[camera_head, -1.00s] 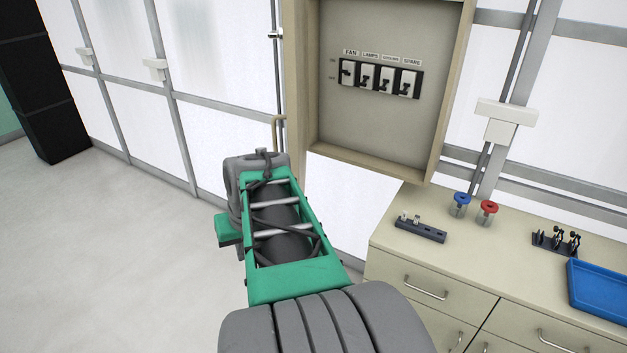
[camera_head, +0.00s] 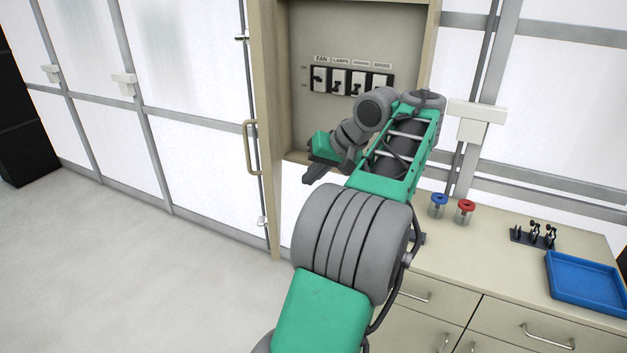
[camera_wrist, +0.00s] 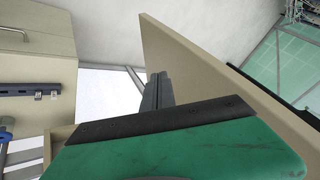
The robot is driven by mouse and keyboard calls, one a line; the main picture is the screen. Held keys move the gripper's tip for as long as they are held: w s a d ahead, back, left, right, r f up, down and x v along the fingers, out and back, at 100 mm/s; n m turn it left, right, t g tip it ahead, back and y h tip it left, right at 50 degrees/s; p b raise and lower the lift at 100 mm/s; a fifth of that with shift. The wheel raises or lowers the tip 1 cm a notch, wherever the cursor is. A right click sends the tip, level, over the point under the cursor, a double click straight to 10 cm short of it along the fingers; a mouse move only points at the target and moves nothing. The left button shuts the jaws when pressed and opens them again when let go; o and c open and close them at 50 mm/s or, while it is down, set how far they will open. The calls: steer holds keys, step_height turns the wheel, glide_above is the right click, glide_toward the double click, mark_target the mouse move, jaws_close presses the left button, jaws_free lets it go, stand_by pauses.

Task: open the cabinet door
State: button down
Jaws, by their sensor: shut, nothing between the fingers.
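The cabinet (camera_head: 345,35) is a beige wall box, and its inside with a row of switches shows in the head view. Its door (camera_head: 267,110) stands open at the left, swung out and seen nearly edge-on, with a bar handle (camera_head: 250,148) on its outer side. My gripper (camera_head: 309,177) is shut and empty, to the right of the door on its inner side, near the cabinet's lower edge. In the wrist view the shut fingers (camera_wrist: 157,90) lie just beside the beige door panel (camera_wrist: 205,75). I cannot tell whether they touch it.
A beige counter with drawers (camera_head: 480,265) stands at the lower right. It bears a blue-lidded jar (camera_head: 438,207), a red-lidded jar (camera_head: 465,213), a dark rack (camera_head: 533,237) and a blue tray (camera_head: 588,283). The floor (camera_head: 120,260) at the left is clear.

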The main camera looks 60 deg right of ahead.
steer(key=w+a+f+b, duration=0.1)
steer(key=w+a+f, duration=0.1)
steer(key=w+f, duration=0.2)
steer(key=shift+w, duration=1.2)
steer(key=shift+a, duration=0.1)
